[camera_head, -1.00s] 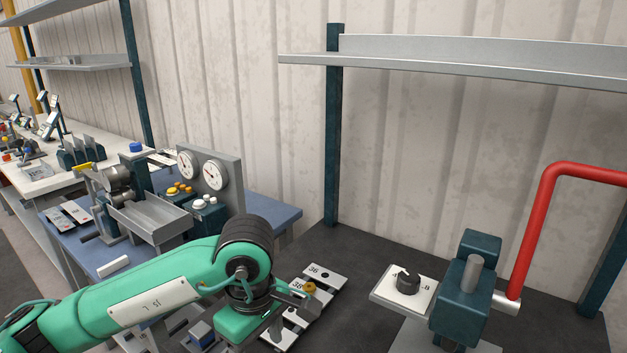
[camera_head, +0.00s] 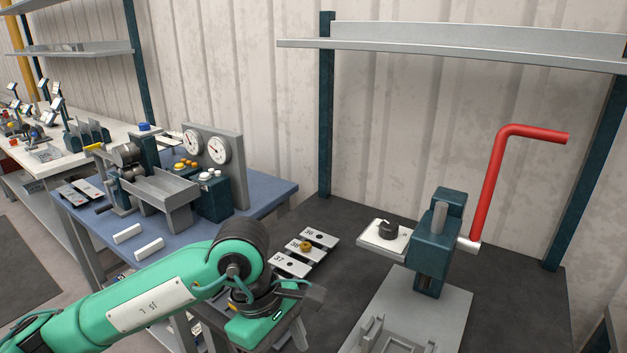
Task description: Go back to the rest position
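My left arm is green and comes in from the left. Its gripper end (camera_head: 305,310) is at bottom centre, just in front of the numbered plates (camera_head: 318,238); its fingers are largely hidden, so I cannot tell whether it is open or shut. One plate carries a brass-coloured knob (camera_head: 305,246), apart from my gripper in the picture. The bender (camera_head: 432,255) is a dark teal block on a grey base, right of my gripper, with a raised red lever (camera_head: 490,185). My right gripper is out of view.
The dark bench top (camera_head: 345,285) has free room between the plates and the bender. A grey shelf (camera_head: 450,45) on teal posts spans above. A blue table (camera_head: 170,235) with two gauges and a roller machine stands left, with a white table (camera_head: 60,165) beyond.

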